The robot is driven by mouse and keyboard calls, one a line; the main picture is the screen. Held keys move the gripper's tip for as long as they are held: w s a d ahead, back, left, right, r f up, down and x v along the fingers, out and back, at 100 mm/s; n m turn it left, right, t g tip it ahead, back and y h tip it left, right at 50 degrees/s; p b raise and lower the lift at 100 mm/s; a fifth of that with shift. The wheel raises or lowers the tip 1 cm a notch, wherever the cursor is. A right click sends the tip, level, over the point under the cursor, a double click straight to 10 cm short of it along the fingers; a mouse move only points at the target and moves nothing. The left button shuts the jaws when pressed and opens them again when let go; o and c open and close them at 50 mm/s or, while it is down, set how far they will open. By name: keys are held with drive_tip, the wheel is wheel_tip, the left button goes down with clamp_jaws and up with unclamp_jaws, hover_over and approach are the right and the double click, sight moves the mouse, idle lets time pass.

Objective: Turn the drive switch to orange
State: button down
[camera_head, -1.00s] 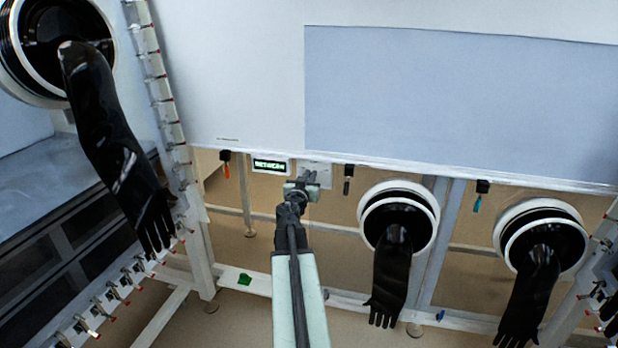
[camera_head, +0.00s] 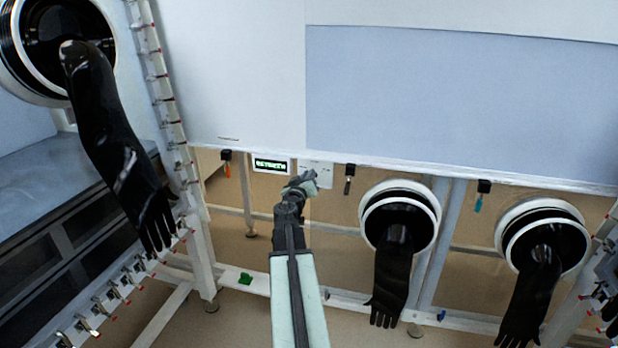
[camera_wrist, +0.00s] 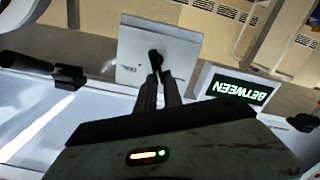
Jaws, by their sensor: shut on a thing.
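The drive switch is a small black knob (camera_wrist: 155,58) on a white square plate (camera_wrist: 182,50) in the wrist view. My gripper (camera_wrist: 157,75) is shut on the knob, its two dark fingers close together. In the head view my gripper (camera_head: 303,182) reaches up to the plate (camera_head: 324,170) under the panel edge and hides the knob. A small display (camera_head: 271,165) sits just left of the plate. The plate's markings are too small to read.
Hanging tags in orange (camera_head: 227,168), brown (camera_head: 348,184) and teal (camera_head: 479,202) hang along the panel's lower edge. Black gloves hang from ports at left (camera_head: 115,150), centre right (camera_head: 392,270) and far right (camera_head: 535,285). A green piece (camera_head: 245,279) lies on the lower rail.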

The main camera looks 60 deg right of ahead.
drive_tip(key=shift+n, duration=0.5)
drive_tip(key=c, duration=1.5)
unclamp_jaws()
drive_tip(key=shift+a, duration=0.1)
drive_tip(key=v, duration=0.7)
drive_tip(key=shift+a, duration=0.3)
